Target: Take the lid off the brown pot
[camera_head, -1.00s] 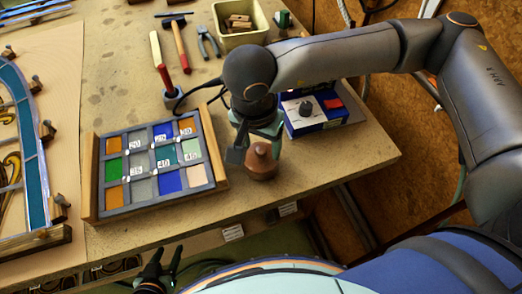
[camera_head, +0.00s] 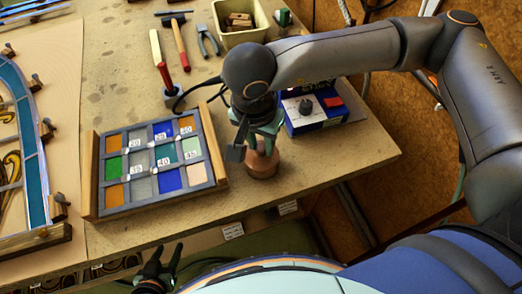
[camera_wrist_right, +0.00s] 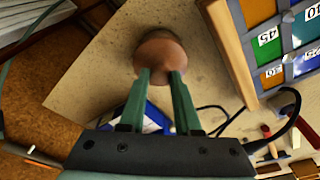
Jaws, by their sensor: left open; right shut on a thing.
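The brown pot (camera_head: 262,166) stands near the front edge of the wooden table, right of the framed tile panel. Its lid (camera_wrist_right: 163,50) shows in the right wrist view as a round brown disc, with the pot behind it. My right gripper (camera_head: 262,147) points down over the pot. In the right wrist view its green fingers (camera_wrist_right: 161,74) are shut on the lid's knob, which they partly hide. I cannot tell whether lid and pot are touching. My left gripper (camera_head: 163,262) is open and empty, low in front of the table.
The framed panel (camera_head: 93,190) of coloured tiles lies left of the pot. A blue box (camera_head: 318,122) with a black knob and red button stands behind the pot. Hammers (camera_head: 180,45), pliers (camera_head: 208,42) and a pale bin (camera_head: 243,38) lie further back. Bare tabletop (camera_head: 340,160) is to the right.

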